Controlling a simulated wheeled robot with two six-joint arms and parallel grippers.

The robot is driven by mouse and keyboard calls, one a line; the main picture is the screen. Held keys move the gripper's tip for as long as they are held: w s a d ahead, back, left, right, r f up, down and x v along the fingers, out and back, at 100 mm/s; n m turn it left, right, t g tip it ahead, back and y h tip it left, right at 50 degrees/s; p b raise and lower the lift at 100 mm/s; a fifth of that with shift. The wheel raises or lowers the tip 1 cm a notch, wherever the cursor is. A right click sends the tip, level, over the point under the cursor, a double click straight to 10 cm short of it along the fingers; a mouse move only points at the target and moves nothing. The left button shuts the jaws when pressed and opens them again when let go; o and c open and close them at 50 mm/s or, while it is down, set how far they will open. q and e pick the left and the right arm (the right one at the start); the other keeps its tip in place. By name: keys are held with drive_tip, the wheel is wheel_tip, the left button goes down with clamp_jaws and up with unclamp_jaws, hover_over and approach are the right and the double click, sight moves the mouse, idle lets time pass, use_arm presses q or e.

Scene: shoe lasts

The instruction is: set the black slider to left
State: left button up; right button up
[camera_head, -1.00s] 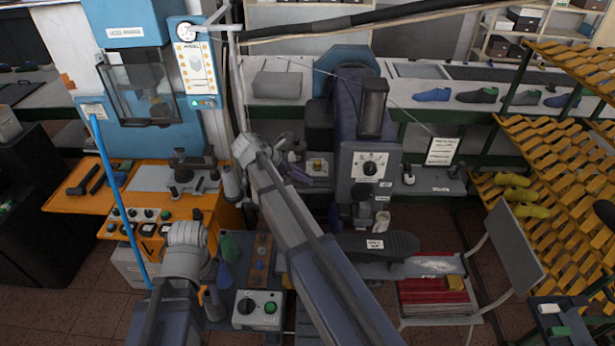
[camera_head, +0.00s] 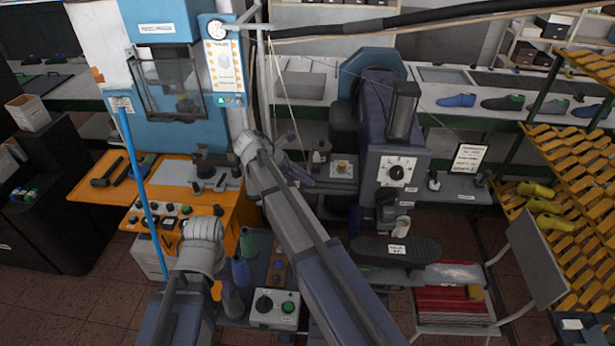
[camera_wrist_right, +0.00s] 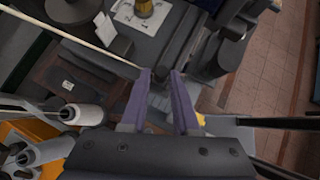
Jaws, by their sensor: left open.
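My right arm reaches up from the bottom in the head view, and its gripper (camera_head: 294,172) is over the bench beside the dark machine. In the right wrist view the purple fingers (camera_wrist_right: 161,82) stand a little apart. A small dark part (camera_wrist_right: 159,88) shows between their tips; I cannot tell whether they touch it or whether it is the black slider. No black slider can be made out clearly elsewhere. My left gripper (camera_head: 203,236) is low in front of the orange table, its fingers mostly hidden behind the wrist.
A blue machine (camera_head: 160,60) stands behind the orange table (camera_head: 95,180). A dark machine with a dial (camera_head: 396,172) is right of my right gripper. A control box (camera_head: 275,308) and thread cones (camera_head: 248,243) are low in front. A yellow rack (camera_head: 570,180) is at right.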

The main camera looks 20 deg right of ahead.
drive_tip(key=shift+r, duration=0.1)
drive_tip(key=shift+a+r, duration=0.1)
drive_tip(key=shift+r, duration=0.05)
drive_tip(key=p+v, duration=0.5)
drive_tip(key=v, duration=0.2)
drive_tip(key=shift+a, duration=0.3)
drive_tip(key=shift+w, duration=0.1)
